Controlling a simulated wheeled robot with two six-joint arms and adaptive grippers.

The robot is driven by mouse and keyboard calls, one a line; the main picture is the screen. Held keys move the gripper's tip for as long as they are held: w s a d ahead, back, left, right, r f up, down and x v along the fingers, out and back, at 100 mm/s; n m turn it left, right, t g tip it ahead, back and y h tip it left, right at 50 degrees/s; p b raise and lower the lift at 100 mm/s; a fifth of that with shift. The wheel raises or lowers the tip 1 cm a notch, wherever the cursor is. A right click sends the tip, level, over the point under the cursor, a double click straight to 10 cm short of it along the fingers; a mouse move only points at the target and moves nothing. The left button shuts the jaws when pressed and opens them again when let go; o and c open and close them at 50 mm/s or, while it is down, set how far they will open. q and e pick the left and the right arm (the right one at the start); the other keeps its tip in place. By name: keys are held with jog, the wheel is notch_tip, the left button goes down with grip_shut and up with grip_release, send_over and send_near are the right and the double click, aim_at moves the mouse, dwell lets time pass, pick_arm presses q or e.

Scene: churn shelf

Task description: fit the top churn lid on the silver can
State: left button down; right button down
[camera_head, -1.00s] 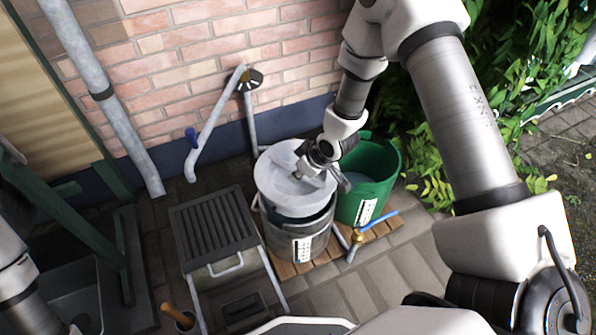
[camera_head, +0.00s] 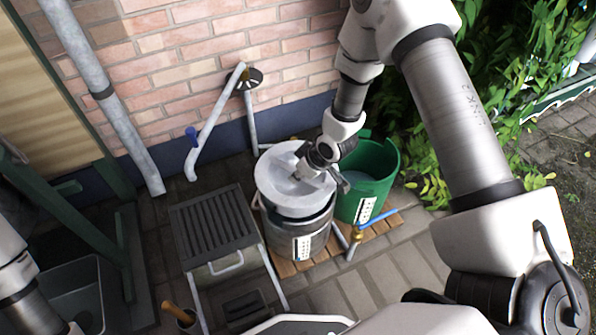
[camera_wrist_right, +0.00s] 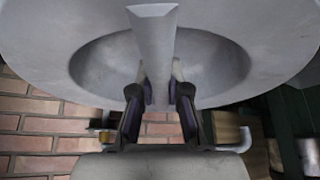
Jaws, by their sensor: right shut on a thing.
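The churn lid (camera_head: 276,195) is a round, pale grey dish with a bar handle, held over the silver can (camera_head: 298,244). It covers most of the can's mouth; I cannot tell whether it touches the rim. My right gripper (camera_head: 309,174) is shut on the lid's handle. The right wrist view shows the fingers (camera_wrist_right: 160,100) on either side of the handle bar (camera_wrist_right: 153,45), with the lid's recessed dish (camera_wrist_right: 92,68) around it. The silver can stands upright with a label strip on its front. My left gripper is out of the frame; only its arm shows at the lower left.
A green bucket (camera_head: 382,172) stands close at the can's right, on the same wooden slats (camera_head: 285,269). A blue-handled tap (camera_head: 354,238) is in front. A slatted dark bench (camera_head: 214,224) is at the left. Pipes and a brick wall (camera_head: 200,50) are behind.

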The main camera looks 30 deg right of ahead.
aim_at(299, 185)
jog(key=shift+f, duration=0.15)
jog(key=shift+f+b, duration=0.35)
jog(key=shift+f, duration=0.25)
jog(key=shift+f, duration=0.15)
dwell(0.3)
jog(key=shift+f+b, duration=0.45)
jog(key=shift+f, duration=0.4)
jog(key=shift+f, duration=0.15)
jog(key=shift+f+b, duration=0.45)
jog(key=shift+f, duration=0.4)
jog(key=shift+f, duration=0.15)
jog(key=shift+f, duration=0.45)
